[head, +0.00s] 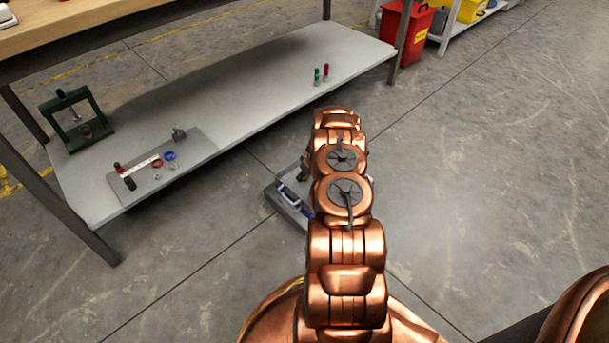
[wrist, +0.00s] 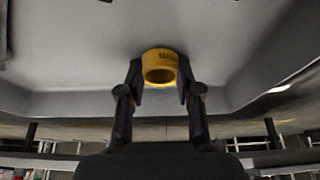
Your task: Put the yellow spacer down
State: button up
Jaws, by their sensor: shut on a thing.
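The yellow spacer (wrist: 158,56) is a short ring with dark marks on its side, seen in the wrist view. My gripper (wrist: 160,82) is shut on it, with one dark finger on each side. The spacer is in front of a grey surface (wrist: 80,65) with a raised edge; I cannot tell whether it touches that surface. In the head view my copper arm hides the gripper and the spacer. A grey tray-like thing (head: 287,208) on the floor is partly hidden behind the arm.
A low grey shelf (head: 230,95) under the bench holds a dark green frame (head: 78,118), a grey plate (head: 190,150) with small parts, and small green and red pieces (head: 322,74). A red bin (head: 405,35) stands at the back. The floor on the right is clear.

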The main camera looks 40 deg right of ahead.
jog(key=shift+f, duration=0.15)
jog(key=o, duration=1.1)
